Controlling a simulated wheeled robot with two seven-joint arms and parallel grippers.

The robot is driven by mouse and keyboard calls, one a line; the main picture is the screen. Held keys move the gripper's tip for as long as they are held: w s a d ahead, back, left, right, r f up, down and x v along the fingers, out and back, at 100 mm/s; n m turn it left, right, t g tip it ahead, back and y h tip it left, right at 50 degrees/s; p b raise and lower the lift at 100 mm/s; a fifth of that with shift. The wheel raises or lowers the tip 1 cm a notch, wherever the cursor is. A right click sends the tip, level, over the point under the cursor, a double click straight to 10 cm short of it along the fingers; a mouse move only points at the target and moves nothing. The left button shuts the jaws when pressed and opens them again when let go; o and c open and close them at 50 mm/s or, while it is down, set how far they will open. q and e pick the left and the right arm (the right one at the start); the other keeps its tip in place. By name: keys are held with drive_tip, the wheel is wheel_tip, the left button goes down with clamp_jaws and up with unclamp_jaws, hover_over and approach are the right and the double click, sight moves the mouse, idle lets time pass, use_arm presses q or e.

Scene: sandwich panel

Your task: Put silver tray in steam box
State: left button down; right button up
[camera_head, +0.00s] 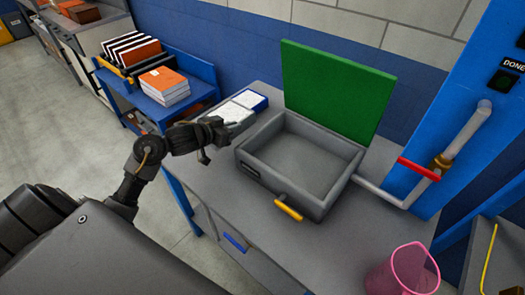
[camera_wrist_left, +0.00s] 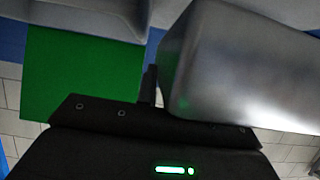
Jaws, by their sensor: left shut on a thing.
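The steam box (camera_head: 255,195) is a grey open box on the grey table, with its green lid (camera_head: 335,90) raised at the back and a yellow handle (camera_head: 288,209) in front. Its inside looks empty. The silver tray (camera_head: 229,116), with white stuff showing in it, is just left of the box. My left gripper (camera_head: 218,130) is shut on the tray's near edge. In the left wrist view the silver tray (camera_wrist_left: 245,70) fills the right side, and the green lid (camera_wrist_left: 75,80) is at left. I cannot tell whether the tray touches the table. My right gripper is not in view.
A blue-edged tray (camera_head: 252,98) lies behind the silver tray. A pink cup (camera_head: 402,270) stands at the table's front right. A pipe with a red handle (camera_head: 419,169) is right of the box. A blue cart (camera_head: 190,72) with books stands at left.

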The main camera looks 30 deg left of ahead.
sight(235, 148)
use_arm(q)
drive_tip(key=shift+f+b, duration=0.65)
drive_tip(key=shift+f, duration=4.15)
drive_tip(key=shift+f, duration=0.1)
drive_tip(key=c, duration=2)
unclamp_jaws()
drive_tip(key=shift+f, duration=0.1)
drive_tip(key=shift+o, duration=1)
